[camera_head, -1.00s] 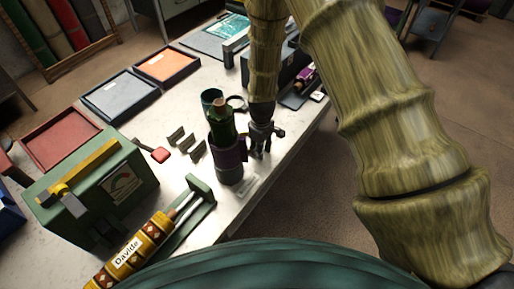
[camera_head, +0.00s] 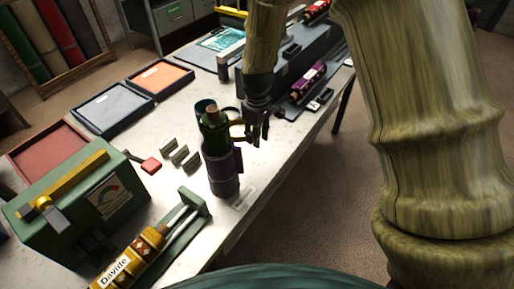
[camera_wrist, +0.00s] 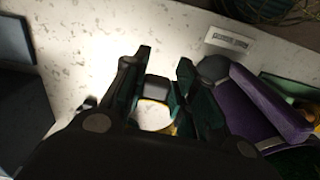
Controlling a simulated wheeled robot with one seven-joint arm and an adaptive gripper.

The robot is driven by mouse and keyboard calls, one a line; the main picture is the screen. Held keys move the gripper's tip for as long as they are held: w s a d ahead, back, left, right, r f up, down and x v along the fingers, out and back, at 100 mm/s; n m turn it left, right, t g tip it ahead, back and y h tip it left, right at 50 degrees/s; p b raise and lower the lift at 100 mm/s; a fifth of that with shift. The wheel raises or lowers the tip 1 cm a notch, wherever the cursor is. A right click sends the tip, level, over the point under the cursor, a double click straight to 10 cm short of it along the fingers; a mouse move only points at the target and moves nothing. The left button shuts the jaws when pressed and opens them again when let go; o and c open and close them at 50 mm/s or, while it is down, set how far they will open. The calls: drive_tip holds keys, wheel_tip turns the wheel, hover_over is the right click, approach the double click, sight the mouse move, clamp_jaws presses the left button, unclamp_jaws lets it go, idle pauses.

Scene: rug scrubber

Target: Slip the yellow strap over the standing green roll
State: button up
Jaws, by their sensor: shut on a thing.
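The green roll (camera_head: 213,135) stands upright on the table, its lower part inside a purple and grey holder (camera_head: 222,172). My gripper (camera_head: 256,132) is just right of the roll's upper part, pointing down. In the wrist view my gripper (camera_wrist: 160,80) is shut on the yellow strap (camera_wrist: 153,101), of which a thin yellow edge shows between the fingers. In the head view a small yellowish piece of the strap (camera_head: 239,124) shows between the gripper and the roll. I cannot tell whether it touches the roll. The purple part of the holder also shows in the wrist view (camera_wrist: 250,105).
Small grey brackets (camera_head: 180,153) lie left of the holder. Trays (camera_head: 112,108) and a dark case (camera_head: 295,65) are farther back.

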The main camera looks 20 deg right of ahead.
wheel_tip(320, 180, up, 5)
drive_tip(key=shift+r+b, duration=0.15)
drive_tip(key=shift+b, duration=0.4)
drive_tip(key=shift+r+p, duration=2.05)
drive_tip(key=shift+r, duration=0.6)
